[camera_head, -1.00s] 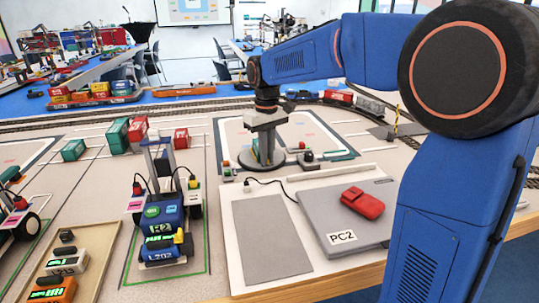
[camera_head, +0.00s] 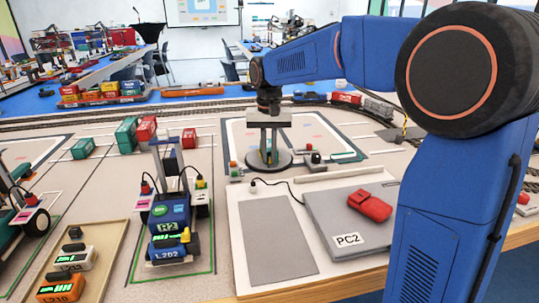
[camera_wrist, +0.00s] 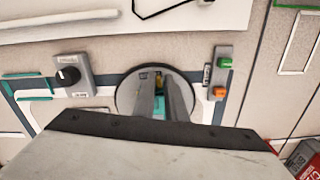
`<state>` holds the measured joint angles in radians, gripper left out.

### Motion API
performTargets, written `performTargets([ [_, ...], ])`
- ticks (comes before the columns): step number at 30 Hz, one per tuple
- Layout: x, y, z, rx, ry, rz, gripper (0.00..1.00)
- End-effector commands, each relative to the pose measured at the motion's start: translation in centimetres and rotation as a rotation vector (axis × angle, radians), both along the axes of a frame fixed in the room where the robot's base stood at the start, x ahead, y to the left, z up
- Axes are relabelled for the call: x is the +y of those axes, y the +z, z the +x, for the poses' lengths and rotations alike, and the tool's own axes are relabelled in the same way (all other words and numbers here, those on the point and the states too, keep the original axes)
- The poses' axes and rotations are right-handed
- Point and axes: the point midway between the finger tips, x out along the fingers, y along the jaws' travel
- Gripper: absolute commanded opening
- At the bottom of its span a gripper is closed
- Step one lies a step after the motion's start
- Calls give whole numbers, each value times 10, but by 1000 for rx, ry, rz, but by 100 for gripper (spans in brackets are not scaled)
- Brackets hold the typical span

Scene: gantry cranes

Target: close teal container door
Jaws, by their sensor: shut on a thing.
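My gripper (camera_head: 269,156) points down over a round grey turntable (camera_head: 285,162) in the middle of the layout. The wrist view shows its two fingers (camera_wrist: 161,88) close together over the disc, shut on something. A small teal part (camera_wrist: 159,108), apparently of the teal container, shows between the fingers, with a small yellow piece (camera_wrist: 158,77) near it. The fingers and gripper body hide most of it, so the door and how far it stands open cannot be made out.
A control box with green and orange buttons (camera_wrist: 221,78) and a black knob box (camera_wrist: 72,76) flank the turntable. Other teal containers (camera_head: 126,133) stand at left. The H2 crane (camera_head: 168,215) stands front left.

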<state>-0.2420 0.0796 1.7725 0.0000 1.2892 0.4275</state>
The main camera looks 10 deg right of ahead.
Motion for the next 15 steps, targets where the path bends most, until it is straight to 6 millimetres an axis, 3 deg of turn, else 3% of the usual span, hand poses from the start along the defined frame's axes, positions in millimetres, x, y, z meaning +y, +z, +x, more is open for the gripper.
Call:
performTargets([
  [12,0,-1,-1,3,-6,-1,0],
  [13,0,-1,-1,3,-6,-1,18],
  [14,0,-1,-1,3,-6,-1,25],
  [15,0,-1,-1,3,-6,-1,26],
])
